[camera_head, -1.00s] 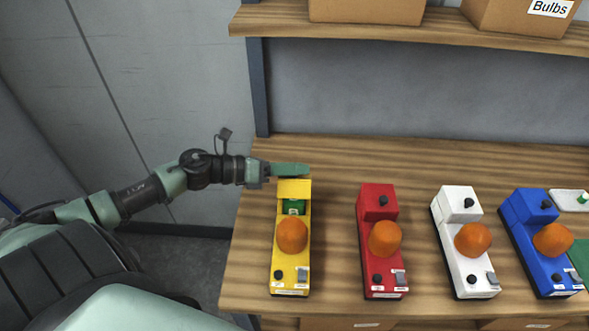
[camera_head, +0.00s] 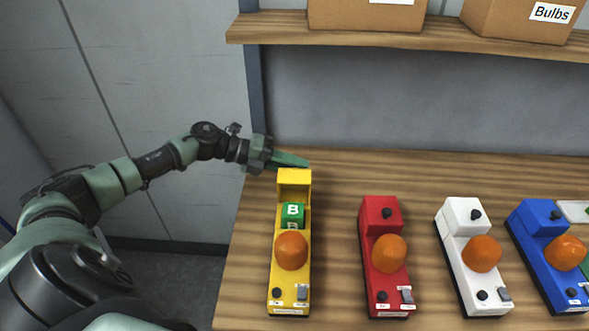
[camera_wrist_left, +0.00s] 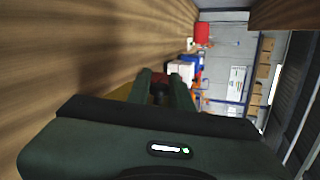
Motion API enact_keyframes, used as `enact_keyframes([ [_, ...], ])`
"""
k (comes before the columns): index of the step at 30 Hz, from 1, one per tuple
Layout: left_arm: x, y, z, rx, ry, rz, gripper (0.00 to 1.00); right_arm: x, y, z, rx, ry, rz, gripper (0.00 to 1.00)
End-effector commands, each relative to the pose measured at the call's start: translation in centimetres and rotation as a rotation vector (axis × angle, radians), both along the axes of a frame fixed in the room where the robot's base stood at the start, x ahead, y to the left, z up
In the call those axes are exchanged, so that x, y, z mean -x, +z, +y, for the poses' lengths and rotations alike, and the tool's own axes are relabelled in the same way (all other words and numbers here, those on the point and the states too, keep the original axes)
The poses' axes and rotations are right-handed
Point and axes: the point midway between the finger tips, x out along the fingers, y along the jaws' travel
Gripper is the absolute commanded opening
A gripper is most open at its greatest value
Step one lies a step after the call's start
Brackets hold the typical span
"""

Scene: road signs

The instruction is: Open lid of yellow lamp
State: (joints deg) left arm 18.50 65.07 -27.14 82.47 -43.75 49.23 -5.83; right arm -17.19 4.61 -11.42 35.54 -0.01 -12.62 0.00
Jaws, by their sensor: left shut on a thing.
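The yellow lamp (camera_head: 291,270) stands on the workbench left of the other lamps, with an orange dome on it. Its lid (camera_head: 294,178) is raised at the far end, and a green block marked B (camera_head: 292,215) shows in the open compartment. My left gripper (camera_head: 296,161) is at the back of the raised lid. In the left wrist view its fingers (camera_wrist_left: 162,88) are shut on a dark knob (camera_wrist_left: 159,92), the lid's knob. The fingertips partly hide it. My right gripper is in neither view.
A red lamp (camera_head: 380,220), a white lamp (camera_head: 462,216) and a blue lamp (camera_head: 540,220) stand to the right with their lids shut. A shelf (camera_head: 400,36) with cardboard boxes (camera_head: 368,14) hangs above. Bare bench (camera_head: 335,200) lies between the yellow and red lamps.

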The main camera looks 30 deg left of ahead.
Motion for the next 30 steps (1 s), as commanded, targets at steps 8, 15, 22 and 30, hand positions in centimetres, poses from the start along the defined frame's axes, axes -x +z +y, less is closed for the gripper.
enact_keyframes([
  [8,-0.19,-0.46,0.2,-0.005,0.005,-0.002,0.0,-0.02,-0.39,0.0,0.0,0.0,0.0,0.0],
  [15,-0.16,-0.52,0.18,-0.005,0.004,-0.001,0.0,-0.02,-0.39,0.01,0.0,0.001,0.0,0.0],
  [22,-0.14,-0.54,0.14,-0.005,0.003,-0.001,0.41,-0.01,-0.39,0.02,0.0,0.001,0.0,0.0],
  [30,-0.13,-0.44,0.16,-0.004,0.003,-0.001,0.41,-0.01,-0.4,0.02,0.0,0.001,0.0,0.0],
])
